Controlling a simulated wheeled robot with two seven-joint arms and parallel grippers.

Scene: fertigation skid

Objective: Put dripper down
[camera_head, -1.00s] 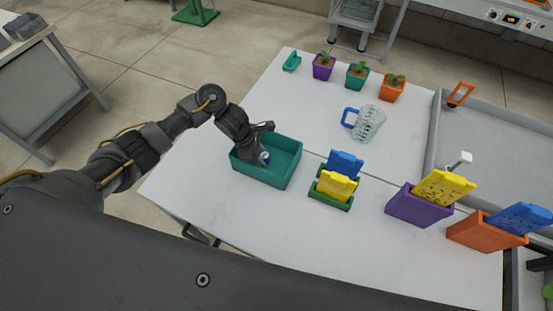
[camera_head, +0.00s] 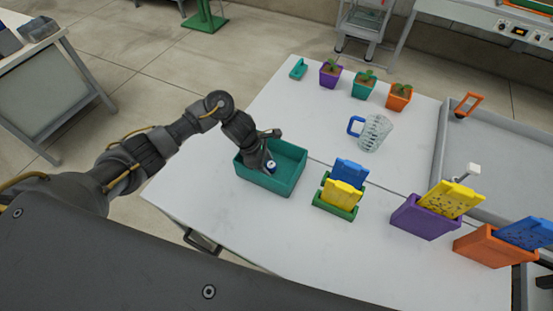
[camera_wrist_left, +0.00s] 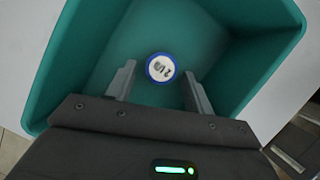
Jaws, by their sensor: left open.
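The dripper (camera_wrist_left: 160,67) shows in the left wrist view as a round piece with a blue rim and a white marked face. It is inside the teal bin (camera_head: 290,178), whose walls also show in the left wrist view (camera_wrist_left: 285,30). My left gripper (camera_wrist_left: 158,85) is open, its two fingers apart on either side of the dripper, with visible space between. In the head view my left gripper (camera_head: 268,160) reaches down into the bin, and the dripper (camera_head: 271,166) shows small beside it. Whether the dripper rests on the bin floor is hard to tell. My right gripper is not in view.
On the white table (camera_head: 270,240) stand a green holder (camera_head: 335,210) with blue and yellow plates, a purple box (camera_head: 425,220), an orange box (camera_head: 490,245) and a clear jug (camera_head: 375,133). Potted plants (camera_head: 364,85) stand at the back. A grey tray (camera_head: 440,150) is at right.

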